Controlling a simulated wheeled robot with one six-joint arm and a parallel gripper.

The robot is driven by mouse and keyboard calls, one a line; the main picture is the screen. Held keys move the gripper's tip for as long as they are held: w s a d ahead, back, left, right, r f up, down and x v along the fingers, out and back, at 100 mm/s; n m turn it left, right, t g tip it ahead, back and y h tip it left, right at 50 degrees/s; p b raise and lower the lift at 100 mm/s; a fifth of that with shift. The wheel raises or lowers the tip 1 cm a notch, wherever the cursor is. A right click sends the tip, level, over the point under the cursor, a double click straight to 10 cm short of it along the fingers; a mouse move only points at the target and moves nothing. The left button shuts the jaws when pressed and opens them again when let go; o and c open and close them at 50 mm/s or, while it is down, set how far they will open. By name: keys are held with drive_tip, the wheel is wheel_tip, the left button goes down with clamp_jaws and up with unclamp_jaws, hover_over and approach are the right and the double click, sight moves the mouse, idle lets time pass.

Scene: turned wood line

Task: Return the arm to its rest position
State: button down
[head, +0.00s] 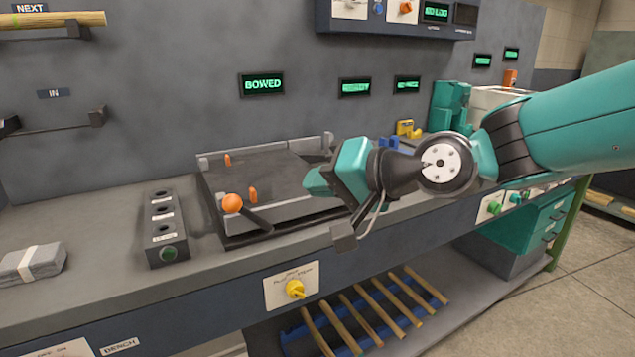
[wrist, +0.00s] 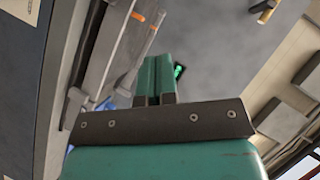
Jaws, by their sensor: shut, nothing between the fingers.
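My gripper (head: 318,184) is in front of the grey fixture on the bench in the head view, at the end of my teal arm, which reaches in from the right. Its teal fingers point left. In the wrist view the two fingers of my gripper (wrist: 157,78) lie side by side, closed with nothing between them. The gripper hides the right part of the fixture in the head view.
The grey fixture (head: 270,178) has an orange-knobbed lever (head: 233,204). A block with several holes (head: 162,228) and a wrapped grey stack (head: 32,262) sit left on the bench. A sign reads BOWED (head: 262,84). Wooden rods (head: 375,318) lie on a blue rack below.

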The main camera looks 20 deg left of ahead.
drive_tip(key=s+d+r+n+g+h+p, duration=0.1)
drive_tip(key=s+d+h+p, duration=0.2)
drive_tip(key=s+d, duration=0.3)
drive_tip(key=s+d+r+n+g+h+p, duration=0.1)
drive_tip(key=s+d, duration=0.5)
drive_tip(key=d, duration=0.9)
drive_tip(key=s+d+r+n+g+h+p, duration=0.1)
drive_tip(key=s+d+r+h+p, duration=0.2)
drive_tip(key=d, duration=0.7)
drive_tip(key=s+h+p, duration=0.2)
drive_tip(key=s+p, duration=0.2)
drive_tip(key=shift+d, duration=0.4)
